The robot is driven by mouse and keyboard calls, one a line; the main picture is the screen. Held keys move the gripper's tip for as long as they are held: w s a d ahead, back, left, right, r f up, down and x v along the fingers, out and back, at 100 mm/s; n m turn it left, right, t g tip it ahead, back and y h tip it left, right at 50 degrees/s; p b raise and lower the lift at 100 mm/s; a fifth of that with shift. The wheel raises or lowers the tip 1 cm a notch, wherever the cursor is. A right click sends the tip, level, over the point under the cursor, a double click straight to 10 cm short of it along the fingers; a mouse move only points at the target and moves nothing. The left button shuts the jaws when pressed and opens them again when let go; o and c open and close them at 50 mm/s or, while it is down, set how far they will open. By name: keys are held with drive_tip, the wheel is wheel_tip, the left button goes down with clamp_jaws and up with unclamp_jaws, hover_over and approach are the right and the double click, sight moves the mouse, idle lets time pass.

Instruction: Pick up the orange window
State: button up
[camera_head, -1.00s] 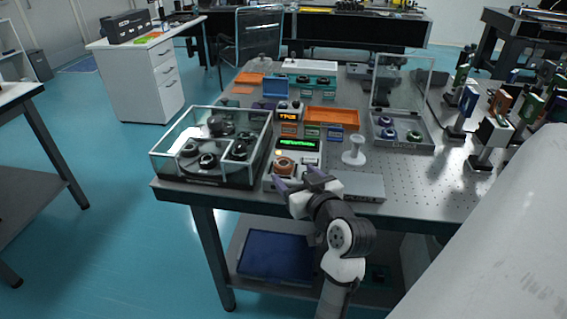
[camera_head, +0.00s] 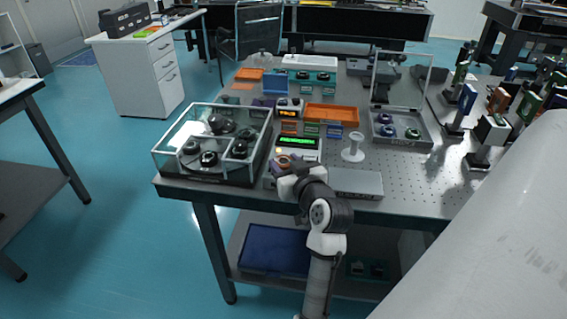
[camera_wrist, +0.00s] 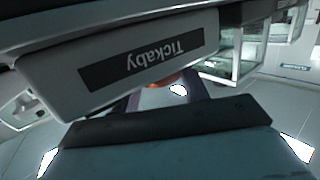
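The orange window (camera_head: 282,160), a small round piece with an orange rim, sits near the table's front edge, in front of a device with a green display (camera_head: 297,143). My gripper (camera_head: 284,167) is right at it and partly hides it. In the wrist view a bit of orange (camera_wrist: 182,77) shows between my two dark purple fingers (camera_wrist: 162,95), under the labelled housing edge. The fingers stand apart there. Their tips are mostly hidden, and I cannot tell whether they touch the window.
A glass-walled case (camera_head: 212,146) with dark round mounts stands close on the left. A grey box (camera_head: 355,183) lies to the right of my gripper, with a white spool-shaped stand (camera_head: 353,147) behind it. An orange tray (camera_head: 333,115) lies farther back.

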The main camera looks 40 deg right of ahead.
sight(286, 164)
drive_tip(key=c, duration=0.3)
drive_tip(key=shift+r, duration=0.15)
wheel_tip(286, 164, up, 20)
drive_tip(key=shift+f+b, duration=0.1)
drive_tip(key=shift+b, duration=0.4)
